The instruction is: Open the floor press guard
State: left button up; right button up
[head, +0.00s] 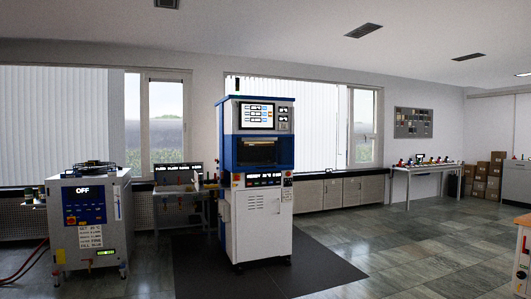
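The floor press (256,180) stands upright in the middle of the head view on a dark mat. It is a tall blue and white cabinet with a screen at the top. Its guard (262,151) appears to be the dark panel in the blue middle section below the screen. It looks closed, though its details are small at this distance. Neither of my grippers shows in the head view.
A grey unit (88,222) marked OFF stands at the left, with hoses on the floor. The dark mat (325,270) and tiled floor (415,250) before the press are clear. A white table (425,168) and stacked boxes (489,178) are at the right.

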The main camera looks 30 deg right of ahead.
aim_at(293, 144)
jog(key=i+l+z, duration=0.95)
jog(key=i, duration=0.5)
jog(key=i+z, duration=0.4)
jog(key=i, duration=2.75)
jog(key=j+u, duration=0.05)
